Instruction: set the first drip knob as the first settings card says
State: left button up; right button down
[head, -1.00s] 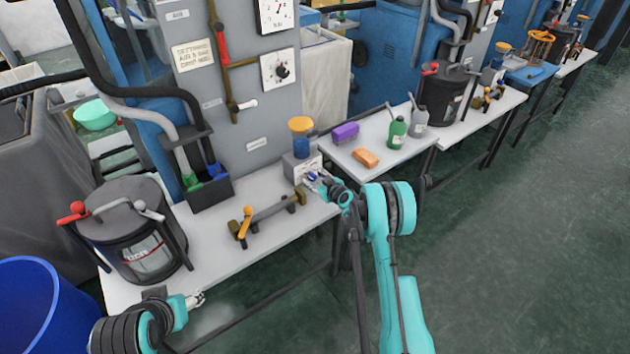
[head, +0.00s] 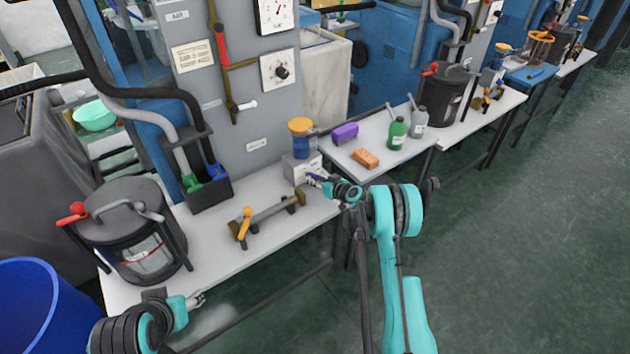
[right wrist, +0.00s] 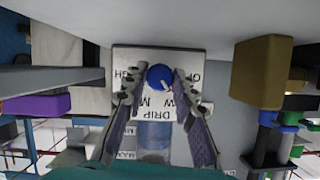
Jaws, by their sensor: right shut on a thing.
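The blue drip knob (right wrist: 160,77) sits on a white plate (right wrist: 150,55) in the right wrist view. My right gripper (right wrist: 158,88) is shut on it, one finger on each side. The knob's white pointer mark slants to the lower right. The plate's lettering, including DRIP, is partly hidden by the fingers. In the head view my right gripper (head: 316,180) is at the front of the grey drip box (head: 296,169), under a yellow-capped blue reservoir (head: 301,138). A settings card (head: 192,55) hangs on the machine panel, its text too small to read. My left gripper (head: 195,299) is low at the left, away from the knob.
A brass-coloured bar on stands (head: 270,215) lies on the near table, left of the drip box. A black lidded pot (head: 135,230) stands farther left. An orange brick (head: 366,158) and a purple block (head: 345,132) lie on the table to the right. The green floor is clear.

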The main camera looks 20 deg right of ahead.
jog(key=m+y, duration=0.2)
jog(key=m, duration=0.1)
jog(key=m+y, duration=0.1)
jog(key=shift+w+d+f, duration=0.1)
jog(key=shift+d, duration=0.15)
jog(key=m+y, duration=0.2)
jog(key=m, duration=0.1)
jog(key=shift+f+m, duration=0.1)
jog(key=shift+m, duration=0.3)
dwell(0.3)
jog(key=c, duration=1.2)
grip_release()
